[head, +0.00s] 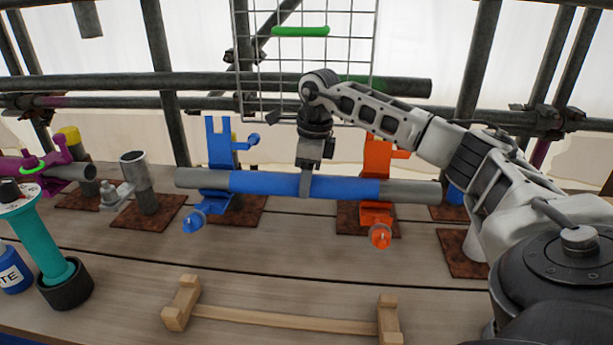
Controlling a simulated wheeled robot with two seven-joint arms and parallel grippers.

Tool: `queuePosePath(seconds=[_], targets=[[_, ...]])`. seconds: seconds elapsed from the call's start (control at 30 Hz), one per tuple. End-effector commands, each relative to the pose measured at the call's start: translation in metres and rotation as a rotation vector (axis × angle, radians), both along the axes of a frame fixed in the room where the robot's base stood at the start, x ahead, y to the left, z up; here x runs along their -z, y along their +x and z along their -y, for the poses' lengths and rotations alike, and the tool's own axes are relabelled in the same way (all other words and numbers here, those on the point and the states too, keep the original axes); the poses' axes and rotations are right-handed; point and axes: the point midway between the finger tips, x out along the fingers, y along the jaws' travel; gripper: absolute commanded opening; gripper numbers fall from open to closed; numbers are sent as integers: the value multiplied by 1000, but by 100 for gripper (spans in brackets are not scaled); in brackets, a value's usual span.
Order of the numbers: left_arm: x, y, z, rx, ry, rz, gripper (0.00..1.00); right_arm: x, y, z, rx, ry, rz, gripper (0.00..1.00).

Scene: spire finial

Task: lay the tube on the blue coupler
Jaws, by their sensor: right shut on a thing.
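The tube (335,188) is grey with a long blue middle section and lies nearly level across the centre of the head view. My right gripper (306,186) is shut on the blue section from above. The blue coupler (214,160) stands at the tube's left part, with its upright arm behind the tube and its lower part and bolt (194,221) in front. An orange coupler (377,215) stands likewise at the tube's right part. I cannot tell whether the tube touches either coupler. My left gripper is not in view.
A wooden cradle (290,318) lies at the front of the plank deck. A teal-handled tool (45,240) and a blue bottle (12,270) stand at left. A short upright pipe (138,175) stands left of the tube. Scaffold poles and a wire mesh panel (300,75) are behind.

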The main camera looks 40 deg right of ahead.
Motion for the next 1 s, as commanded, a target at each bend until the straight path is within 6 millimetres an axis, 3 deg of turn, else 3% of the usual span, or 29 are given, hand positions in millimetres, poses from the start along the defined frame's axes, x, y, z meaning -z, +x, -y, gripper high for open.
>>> queuePosePath(seconds=[0.27,0.3,0.37,0.57,0.67,1.0], targets=[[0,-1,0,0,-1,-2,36,-2,1,0,1,2,6,0],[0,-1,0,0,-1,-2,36,-2,1,0,1,2,6,54],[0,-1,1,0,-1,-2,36,-2,1,0,1,1,6,69],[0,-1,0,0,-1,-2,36,-1,0,0,0,0,2,69],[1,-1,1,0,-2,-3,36,2,-1,0,0,-1,-4,96],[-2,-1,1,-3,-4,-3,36,-3,0,0,0,0,0,96]])
